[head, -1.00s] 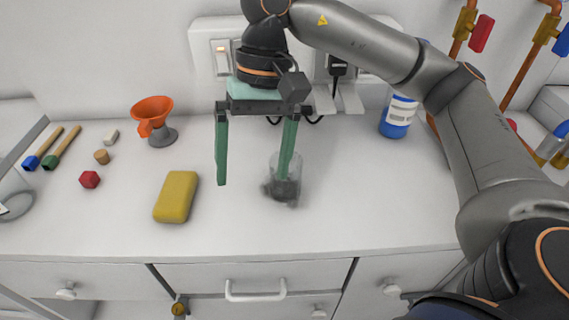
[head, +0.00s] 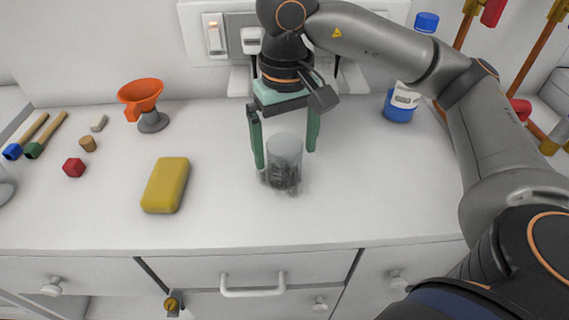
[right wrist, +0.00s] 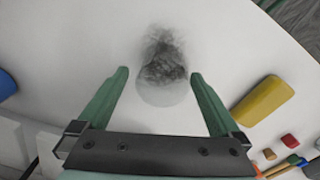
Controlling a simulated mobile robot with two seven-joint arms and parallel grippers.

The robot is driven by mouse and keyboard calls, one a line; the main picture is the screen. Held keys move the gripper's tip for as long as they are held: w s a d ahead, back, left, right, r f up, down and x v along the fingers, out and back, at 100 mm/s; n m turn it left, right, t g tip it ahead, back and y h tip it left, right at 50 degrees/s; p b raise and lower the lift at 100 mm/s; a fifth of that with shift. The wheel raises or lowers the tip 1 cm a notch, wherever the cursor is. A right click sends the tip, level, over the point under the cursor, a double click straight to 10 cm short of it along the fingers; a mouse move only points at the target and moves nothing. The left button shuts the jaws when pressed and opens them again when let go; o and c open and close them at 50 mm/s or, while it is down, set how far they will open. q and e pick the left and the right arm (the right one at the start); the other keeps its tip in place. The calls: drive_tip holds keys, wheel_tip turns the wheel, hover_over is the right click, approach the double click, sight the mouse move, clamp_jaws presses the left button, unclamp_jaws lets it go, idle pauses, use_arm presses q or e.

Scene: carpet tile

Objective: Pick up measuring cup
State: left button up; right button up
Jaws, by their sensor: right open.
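The measuring cup looks like a clear, upright cylinder (head: 284,150) with a dark grey, mottled patch at its base, standing on the white counter. My right gripper (head: 286,158) is open, pointing down, with one green finger on each side of the cup as seen in the head view. In the right wrist view the cup (right wrist: 165,93) shows as a pale round shape with a dark patch, between and beyond the open fingertips. I cannot tell how far the fingers are above the counter. My left gripper is not in view.
A yellow sponge (head: 165,185) lies left of the cup. An orange funnel (head: 141,93) in a grey stand, a red block (head: 74,167) and a cork (head: 88,144) are farther left. A blue-and-white bottle (head: 401,103) stands right. Sockets are behind. The counter front is clear.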

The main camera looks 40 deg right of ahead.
sight(285, 164)
wheel_tip(285, 164, down, 4)
drive_tip(key=shift+s+a+r, duration=0.1)
drive_tip(key=shift+s+a, duration=0.05)
drive_tip(key=c, duration=1.3)
drive_tip(key=shift+r, duration=0.1)
